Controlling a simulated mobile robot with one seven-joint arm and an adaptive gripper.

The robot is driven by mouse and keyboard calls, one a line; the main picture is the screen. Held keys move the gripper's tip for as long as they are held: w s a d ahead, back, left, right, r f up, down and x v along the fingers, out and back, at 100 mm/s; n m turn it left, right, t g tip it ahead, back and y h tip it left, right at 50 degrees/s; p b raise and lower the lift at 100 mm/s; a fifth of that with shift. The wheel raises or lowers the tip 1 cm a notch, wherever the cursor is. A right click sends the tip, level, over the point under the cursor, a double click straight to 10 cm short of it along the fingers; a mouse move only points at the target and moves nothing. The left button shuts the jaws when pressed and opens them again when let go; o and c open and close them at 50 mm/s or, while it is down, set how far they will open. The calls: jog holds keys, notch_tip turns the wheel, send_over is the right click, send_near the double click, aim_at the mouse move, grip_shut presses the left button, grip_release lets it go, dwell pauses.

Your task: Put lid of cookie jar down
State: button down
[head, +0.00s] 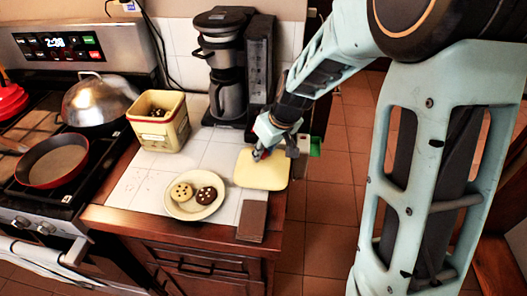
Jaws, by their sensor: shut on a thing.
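The cookie jar (162,136) is a square, pale yellow tin with a band around it. It stands open on the white tiled counter, with dark cookies visible inside. Its lid (262,175) is a flat, pale yellow square with rounded corners, to the right of the jar near the counter's right edge. My gripper (264,153) is shut on the lid at its far side. The gripper hides part of that edge. I cannot tell whether the lid touches the counter or is just above it.
A plate (179,214) with two cookies stands left of the lid. A flat brown block (251,221) lies at the counter's front right. A coffee maker (228,75) stands behind. The stove at left holds a red pan (52,166) and a domed metal cover (97,101).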

jog(key=c, duration=1.7)
grip_release()
jog(key=shift+o, duration=0.2)
jog(key=shift+d+r, duration=0.1)
jog(key=shift+r, duration=0.5)
jog(key=v, duration=1.1)
jog(key=shift+p, duration=0.3)
jog(key=shift+d, duration=0.1)
